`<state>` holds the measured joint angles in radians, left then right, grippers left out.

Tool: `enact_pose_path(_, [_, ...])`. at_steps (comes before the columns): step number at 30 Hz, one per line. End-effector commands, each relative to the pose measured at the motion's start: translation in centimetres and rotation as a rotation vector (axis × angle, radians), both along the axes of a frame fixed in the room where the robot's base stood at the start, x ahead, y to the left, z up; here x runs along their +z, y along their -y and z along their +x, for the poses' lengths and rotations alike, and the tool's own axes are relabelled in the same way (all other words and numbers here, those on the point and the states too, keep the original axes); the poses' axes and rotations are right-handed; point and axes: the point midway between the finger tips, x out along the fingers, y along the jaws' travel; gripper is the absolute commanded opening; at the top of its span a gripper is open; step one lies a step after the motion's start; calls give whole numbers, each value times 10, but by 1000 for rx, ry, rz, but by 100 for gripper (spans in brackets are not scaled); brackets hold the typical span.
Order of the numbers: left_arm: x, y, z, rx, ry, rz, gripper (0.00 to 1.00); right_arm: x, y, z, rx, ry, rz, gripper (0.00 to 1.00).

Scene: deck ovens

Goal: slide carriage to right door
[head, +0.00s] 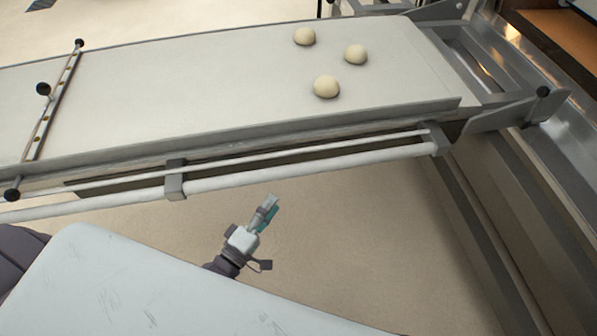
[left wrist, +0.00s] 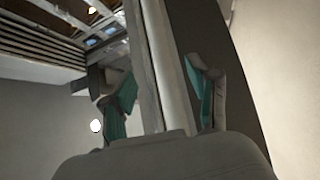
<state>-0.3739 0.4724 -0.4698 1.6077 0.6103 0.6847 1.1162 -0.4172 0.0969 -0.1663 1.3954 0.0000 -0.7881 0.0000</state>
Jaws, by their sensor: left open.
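The carriage (head: 200,90) is a long tray with a pale belt, crossing the head view from the left to the oven front at right. A white rail (head: 300,168) runs along its near side, held by grey brackets (head: 175,180). My left gripper (head: 268,207) is just below this rail in the head view. In the left wrist view its teal-padded fingers (left wrist: 163,95) are apart, with a pale bar (left wrist: 168,75) showing between them. I cannot tell whether they touch it. My right gripper is not in view.
Three dough balls (head: 326,86) lie on the belt near its right end. A crossbar with black knobs (head: 43,89) spans the belt at left. The metal oven front (head: 550,150) stands at right. Bare floor (head: 370,220) lies below the rail.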

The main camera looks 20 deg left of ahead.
Motion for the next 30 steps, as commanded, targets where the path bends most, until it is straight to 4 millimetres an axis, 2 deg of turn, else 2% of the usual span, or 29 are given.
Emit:
enact_pose_path(9, [11, 18, 66, 2, 5, 2, 60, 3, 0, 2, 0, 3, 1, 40])
enact_pose_path(15, [15, 28, 99, 1, 3, 3, 60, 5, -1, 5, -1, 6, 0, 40])
enact_pose_path(21, [17, 32, 114, 1, 0, 5, 60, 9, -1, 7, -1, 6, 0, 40])
enact_pose_path(30, [17, 33, 117, 0, 0, 5, 60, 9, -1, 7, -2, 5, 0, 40])
